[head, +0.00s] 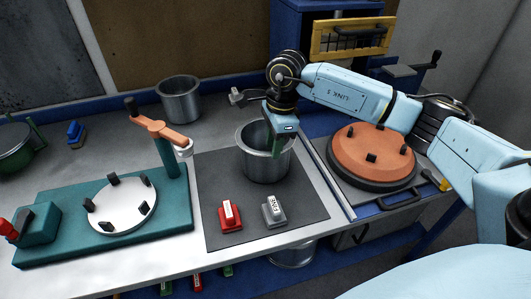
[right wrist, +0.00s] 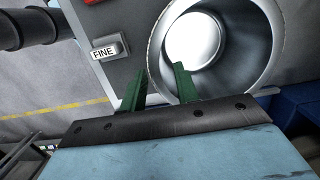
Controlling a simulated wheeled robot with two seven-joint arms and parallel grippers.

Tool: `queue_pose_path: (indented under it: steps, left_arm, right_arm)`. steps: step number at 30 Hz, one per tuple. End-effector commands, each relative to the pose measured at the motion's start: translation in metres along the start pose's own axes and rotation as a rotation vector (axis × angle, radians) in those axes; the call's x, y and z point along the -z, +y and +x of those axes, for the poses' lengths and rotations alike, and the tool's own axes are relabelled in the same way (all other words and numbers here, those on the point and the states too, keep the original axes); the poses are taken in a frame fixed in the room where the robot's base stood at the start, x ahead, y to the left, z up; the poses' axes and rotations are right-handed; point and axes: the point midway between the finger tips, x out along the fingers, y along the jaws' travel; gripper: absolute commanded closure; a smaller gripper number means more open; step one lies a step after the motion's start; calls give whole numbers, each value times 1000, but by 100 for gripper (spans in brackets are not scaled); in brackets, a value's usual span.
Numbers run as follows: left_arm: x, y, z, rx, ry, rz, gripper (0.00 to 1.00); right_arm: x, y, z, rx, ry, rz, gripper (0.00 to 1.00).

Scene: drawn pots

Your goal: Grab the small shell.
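A grey metal shell (head: 252,161), an open round cylinder, stands upright on the dark mat. A similar metal shell (head: 180,105) stands at the back left; I cannot tell for certain which the task calls small. My right gripper (head: 275,149) points down at the mat shell's rim. In the right wrist view, its green fingers (right wrist: 160,80) are spread apart, one over the opening of the shell (right wrist: 262,75) and the other outside the wall. The gap between them shows it open; contact with the wall cannot be told. My left gripper is not in view.
A red block (head: 230,216) and a grey block (head: 273,211) marked FINE stand on the mat (head: 215,175) in front of the shell. A teal fixture with a white disc (head: 121,205) is at left. An orange turntable (head: 370,150) is at right.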

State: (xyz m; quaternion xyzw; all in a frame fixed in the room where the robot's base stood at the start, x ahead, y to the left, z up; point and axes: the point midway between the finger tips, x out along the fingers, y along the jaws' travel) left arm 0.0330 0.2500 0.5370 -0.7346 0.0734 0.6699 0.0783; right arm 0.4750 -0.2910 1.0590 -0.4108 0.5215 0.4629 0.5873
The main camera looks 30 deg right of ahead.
Motion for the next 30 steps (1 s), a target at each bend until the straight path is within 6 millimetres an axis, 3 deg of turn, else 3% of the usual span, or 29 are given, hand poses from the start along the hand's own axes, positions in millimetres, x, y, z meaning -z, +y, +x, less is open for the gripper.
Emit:
queue_pose_path:
  steps: [5,15,23,30]
  left_arm:
    - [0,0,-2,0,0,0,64]
    - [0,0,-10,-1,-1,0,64]
    - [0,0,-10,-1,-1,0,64]
    - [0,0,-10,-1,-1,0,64]
  right_arm:
    - [1,0,12,-2,-1,0,69]
    - [4,-1,56,-1,-2,0,69]
    - [4,-1,59,0,-2,-1,69]
    - [4,-1,58,0,-2,0,99]
